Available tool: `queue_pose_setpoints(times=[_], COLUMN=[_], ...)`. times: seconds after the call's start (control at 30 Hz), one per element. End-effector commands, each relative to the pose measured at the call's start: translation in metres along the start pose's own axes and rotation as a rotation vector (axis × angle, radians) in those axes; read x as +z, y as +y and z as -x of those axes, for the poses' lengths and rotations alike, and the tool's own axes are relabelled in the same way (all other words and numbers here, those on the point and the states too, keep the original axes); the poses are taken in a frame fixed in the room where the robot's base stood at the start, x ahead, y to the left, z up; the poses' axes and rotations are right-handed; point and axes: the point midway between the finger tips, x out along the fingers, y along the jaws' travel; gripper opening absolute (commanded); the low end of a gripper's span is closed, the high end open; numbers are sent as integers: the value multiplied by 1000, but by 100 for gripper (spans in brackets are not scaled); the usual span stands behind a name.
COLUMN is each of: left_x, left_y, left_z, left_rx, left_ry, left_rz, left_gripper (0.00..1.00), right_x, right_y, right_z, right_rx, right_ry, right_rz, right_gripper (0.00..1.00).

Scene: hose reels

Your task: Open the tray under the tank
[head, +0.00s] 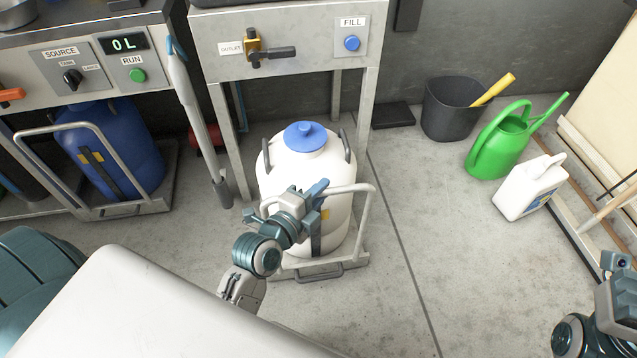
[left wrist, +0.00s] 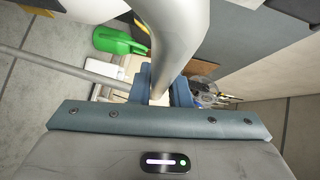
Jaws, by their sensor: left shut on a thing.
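A white tank (head: 285,175) with a blue cap (head: 305,137) stands upright on a low grey metal tray (head: 352,263), in front of the bench with the OUTLET and FILL labels. A bent metal rail (head: 365,215) rises from the tray at the tank's front. My left gripper (head: 312,190) is shut on the top of this rail, in front of the tank, and hides part of both. In the left wrist view the thick grey bar (left wrist: 178,45) runs between its fingers (left wrist: 163,92). My right gripper (head: 617,262) is at the right edge, partly cut off; its jaws are unclear.
A blue tank (head: 110,150) on a similar tray stands under the left bench. A grey bin (head: 450,112), a green watering can (head: 500,145) and a white jug (head: 528,187) stand at the right. The floor (head: 430,240) right of the tray is clear.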

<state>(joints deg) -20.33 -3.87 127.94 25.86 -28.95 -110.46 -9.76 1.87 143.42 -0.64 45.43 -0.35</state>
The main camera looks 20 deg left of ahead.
Motion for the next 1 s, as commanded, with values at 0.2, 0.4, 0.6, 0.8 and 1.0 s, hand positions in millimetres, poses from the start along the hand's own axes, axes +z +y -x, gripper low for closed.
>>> queue_pose_setpoints(times=[0.2,0.4,0.6,0.8,1.0], left_x=[-5,-5,-5,-5,-5], left_y=[2,2,2,2,2], left_z=[5,5,5,4,10], left_rx=[1,2,1,1,2], left_ry=[0,0,0,0,0], left_rz=[0,-1,0,0,0], left_gripper=[0,0,34,38,38], right_x=[2,3,3,3,3], right_y=[0,0,0,0,0], right_z=[3,3,3,3,2], right_rx=[-1,-2,-2,-2,-1], right_ry=[-6,-8,-7,-5,-5], right_rz=[2,2,2,2,2], right_gripper=[36,36,36,36,36])
